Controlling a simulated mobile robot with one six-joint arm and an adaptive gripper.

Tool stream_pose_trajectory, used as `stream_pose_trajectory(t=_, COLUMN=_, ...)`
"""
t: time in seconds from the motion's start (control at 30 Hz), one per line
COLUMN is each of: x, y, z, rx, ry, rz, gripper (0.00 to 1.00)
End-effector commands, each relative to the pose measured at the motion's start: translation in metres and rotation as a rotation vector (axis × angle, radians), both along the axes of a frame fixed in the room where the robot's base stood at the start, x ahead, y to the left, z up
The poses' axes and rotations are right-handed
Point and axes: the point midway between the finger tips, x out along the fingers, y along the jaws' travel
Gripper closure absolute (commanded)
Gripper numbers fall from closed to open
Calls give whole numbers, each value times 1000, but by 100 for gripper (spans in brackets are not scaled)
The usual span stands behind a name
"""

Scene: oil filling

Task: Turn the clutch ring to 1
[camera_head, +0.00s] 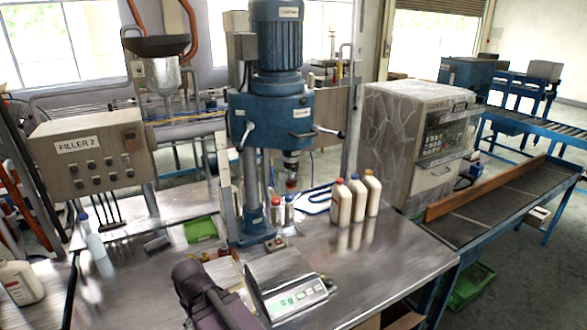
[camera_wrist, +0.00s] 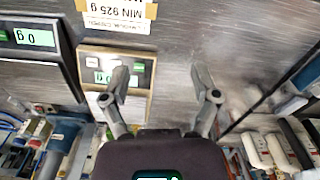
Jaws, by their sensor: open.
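The blue capping press (camera_head: 272,112) stands on its column at the middle of the bench in the head view. A dark spindle with a ringed chuck (camera_head: 291,160) hangs under its head, with a red part at the lower end. The clutch ring seems to be on this spindle, but its numbers are too small to read. My gripper shows in the wrist view (camera_wrist: 163,85), with two grey fingers spread apart and nothing between them. In the head view, my dark wrist is low at the front, well below and apart from the spindle. The ring cannot be made out in the wrist view.
A scale (camera_head: 296,297) reading 0 g sits beside my wrist. Several capped bottles (camera_head: 342,203) stand right of the press. A lever (camera_head: 328,131) sticks out from the press head. The FILLER 2 box (camera_head: 90,150) is at left. Bare bench lies at front right.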

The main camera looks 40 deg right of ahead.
Motion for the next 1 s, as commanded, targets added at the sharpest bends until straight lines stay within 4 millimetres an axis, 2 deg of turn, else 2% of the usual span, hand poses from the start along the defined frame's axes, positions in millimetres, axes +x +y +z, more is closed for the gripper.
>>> stream_pose_trajectory(t=0.27, x=8, y=-3, z=-1, rx=31, ry=-22, rz=9, gripper=31)
stream_pose_trajectory(t=0.37, x=20, y=-6, z=-1, rx=73, ry=-54, rz=22, gripper=31)
stream_pose_trajectory(t=0.57, x=57, y=-23, z=2, rx=200, ry=-181, rz=59, gripper=31)
stream_pose_trajectory(t=0.77, x=101, y=-55, z=13, rx=319, ry=-374, rz=85, gripper=31)
stream_pose_trajectory(t=1.0, x=148, y=-112, z=37, rx=394, ry=-638, rz=83, gripper=31)
